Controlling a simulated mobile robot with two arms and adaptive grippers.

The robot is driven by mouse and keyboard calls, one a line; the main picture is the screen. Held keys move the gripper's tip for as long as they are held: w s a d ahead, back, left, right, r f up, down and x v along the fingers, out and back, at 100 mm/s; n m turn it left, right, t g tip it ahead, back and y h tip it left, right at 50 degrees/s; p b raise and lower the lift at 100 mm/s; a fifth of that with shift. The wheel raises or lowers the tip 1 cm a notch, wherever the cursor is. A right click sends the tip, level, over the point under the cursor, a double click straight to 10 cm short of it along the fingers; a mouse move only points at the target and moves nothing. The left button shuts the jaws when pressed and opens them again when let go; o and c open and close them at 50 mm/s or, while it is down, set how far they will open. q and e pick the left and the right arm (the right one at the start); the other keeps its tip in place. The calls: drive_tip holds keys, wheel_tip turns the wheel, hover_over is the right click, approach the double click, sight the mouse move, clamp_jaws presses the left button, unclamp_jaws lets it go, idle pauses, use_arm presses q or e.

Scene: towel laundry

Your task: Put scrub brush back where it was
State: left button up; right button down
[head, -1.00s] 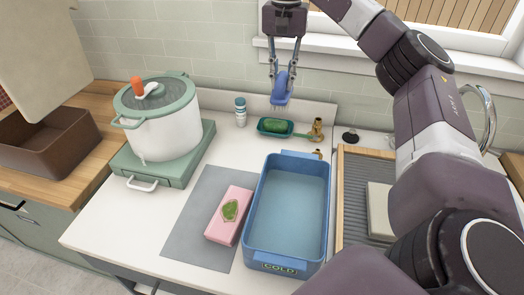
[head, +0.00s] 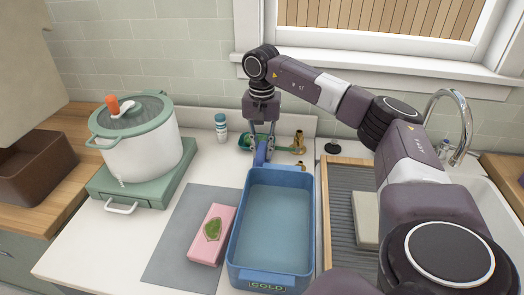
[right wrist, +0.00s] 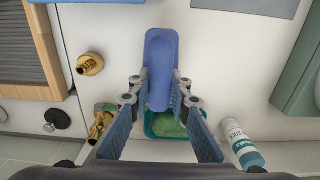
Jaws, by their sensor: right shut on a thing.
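The blue scrub brush (head: 261,153) is held by my right gripper (head: 262,134), low over the counter behind the blue basin's far end. In the right wrist view the brush (right wrist: 161,62) lies lengthwise between the fingers of the gripper (right wrist: 158,94), which are shut on it. One end of the brush overlaps the teal dish (right wrist: 152,133) with green soap (right wrist: 170,126). I cannot tell whether the brush touches the counter. In the head view the gripper partly hides the dish (head: 243,143). My left gripper is not in view.
The blue basin (head: 236,222) marked COLD stands in front. Brass fittings (head: 298,143) are right of the gripper, and a white-and-teal bottle (head: 221,128) is left of the dish. A pot (head: 147,150), a pink box (head: 209,236) and a slatted drainboard (head: 338,215) flank the area.

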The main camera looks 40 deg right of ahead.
drive_tip(key=shift+f, duration=0.55)
drive_tip(key=c, duration=1.8)
unclamp_jaws()
drive_tip(key=shift+f, duration=0.15)
drive_tip(key=shift+r, duration=0.6)
wheel_tip(320, 180, up, 10)
drive_tip(key=shift+f+b, duration=0.1)
drive_tip(key=shift+b, duration=0.6)
drive_tip(key=shift+r, duration=0.65)
